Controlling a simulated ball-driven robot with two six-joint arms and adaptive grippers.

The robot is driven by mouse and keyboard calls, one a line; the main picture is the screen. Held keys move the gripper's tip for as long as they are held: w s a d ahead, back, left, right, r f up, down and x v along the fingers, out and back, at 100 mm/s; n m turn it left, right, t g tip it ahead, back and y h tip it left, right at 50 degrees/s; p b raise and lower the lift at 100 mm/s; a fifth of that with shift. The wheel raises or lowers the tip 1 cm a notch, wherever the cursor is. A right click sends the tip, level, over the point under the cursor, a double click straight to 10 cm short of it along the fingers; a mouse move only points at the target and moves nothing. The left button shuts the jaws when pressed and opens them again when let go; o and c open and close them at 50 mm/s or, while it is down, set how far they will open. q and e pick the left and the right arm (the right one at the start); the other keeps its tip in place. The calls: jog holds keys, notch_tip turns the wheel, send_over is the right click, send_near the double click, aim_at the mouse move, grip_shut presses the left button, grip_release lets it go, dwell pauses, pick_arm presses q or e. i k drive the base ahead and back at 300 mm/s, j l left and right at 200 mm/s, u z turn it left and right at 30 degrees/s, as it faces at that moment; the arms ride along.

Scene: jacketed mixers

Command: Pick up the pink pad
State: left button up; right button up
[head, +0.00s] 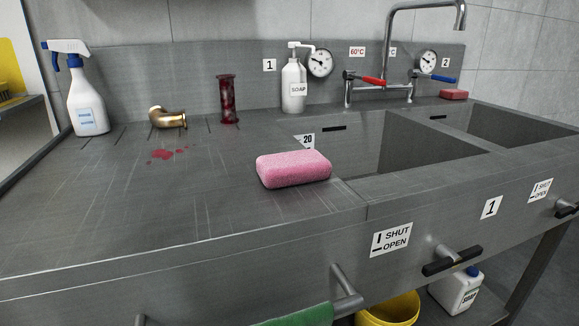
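The pink pad (293,169) is a rounded, sponge-like block. It lies flat on the grey counter (150,225), just left of the front sink basin and a little back from the counter's front edge. Nothing covers it. Neither of my grippers shows in the head view.
A spray bottle (86,100), a brass elbow pipe (168,118), a stained dark red cylinder (228,99) and a soap dispenser (294,84) stand along the back. A red stain (168,154) marks the counter. Sink basins (425,146) open to the right. A rail with green cloth (290,317) juts out in front.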

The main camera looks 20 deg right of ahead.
aim_at(294, 168)
jog(key=i+z, duration=0.1)
jog(key=z, duration=0.3)
jog(key=i+l+z, duration=0.1)
jog(key=z, duration=0.25)
jog(key=i+z, duration=0.1)
jog(key=z, duration=0.3)
jog(key=i+z, duration=0.1)
jog(key=z, duration=0.25)
